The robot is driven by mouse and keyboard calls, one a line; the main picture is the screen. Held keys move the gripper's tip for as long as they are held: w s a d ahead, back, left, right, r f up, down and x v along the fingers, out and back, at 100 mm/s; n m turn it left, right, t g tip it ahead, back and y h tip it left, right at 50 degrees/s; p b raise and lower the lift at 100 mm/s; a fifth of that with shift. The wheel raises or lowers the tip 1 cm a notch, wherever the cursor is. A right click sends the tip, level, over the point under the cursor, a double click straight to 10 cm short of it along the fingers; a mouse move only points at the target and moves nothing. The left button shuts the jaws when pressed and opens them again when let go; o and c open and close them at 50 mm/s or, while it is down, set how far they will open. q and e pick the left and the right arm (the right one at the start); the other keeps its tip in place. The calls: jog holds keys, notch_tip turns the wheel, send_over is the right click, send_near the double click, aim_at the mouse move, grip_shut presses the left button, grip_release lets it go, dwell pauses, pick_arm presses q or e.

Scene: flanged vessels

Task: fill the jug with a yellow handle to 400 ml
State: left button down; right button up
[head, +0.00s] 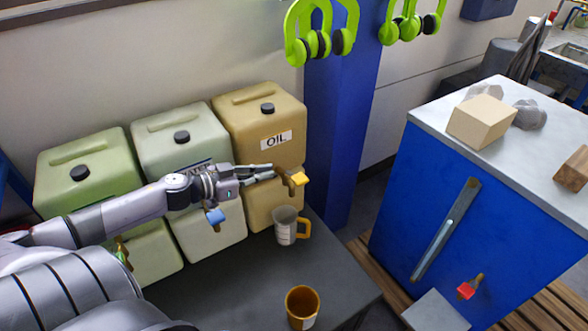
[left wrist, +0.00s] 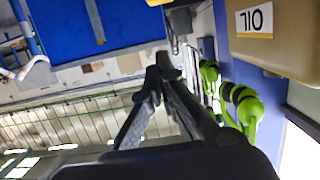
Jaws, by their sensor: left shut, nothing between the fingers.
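The jug with a yellow handle (head: 284,229) is pale with scale marks and stands upright on the dark bench below the tan OIL container (head: 262,125). Its handle points right. I cannot tell any liquid level in it. The container's tap has a yellow lever (head: 299,179) above the jug. My left gripper (head: 272,171) is shut and empty, with its fingertips close to the left of this tap; I cannot tell whether they touch. The left wrist view shows the closed fingers (left wrist: 165,72), the OIL label (left wrist: 254,20) and a sliver of yellow at the top edge.
A second, orange-brown cup (head: 302,304) stands at the front of the dark bench (head: 240,285). A pale green container (head: 187,142) with a blue tap lever (head: 215,216) and a green container (head: 85,180) stand left. A blue cabinet (head: 470,200) stands right, with a red-handled valve (head: 467,290).

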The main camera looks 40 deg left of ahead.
pick_arm(q)
jog(key=s+d+r, duration=0.1)
jog(key=p, duration=0.1)
send_over(300, 179)
jog(key=s, duration=0.3)
notch_tip(300, 179, down, 2)
jog(key=f, duration=0.4)
jog(key=shift+s+d+f, duration=0.2)
jog(key=shift+d+f, duration=0.15)
jog(key=shift+d, duration=0.05)
pick_arm(e)
jog(key=s, duration=0.1)
jog(key=s+d, duration=0.2)
jog(key=shift+s+d+r, duration=0.2)
jog(key=shift+d+r, duration=0.05)
jog(key=shift+w, duration=0.1)
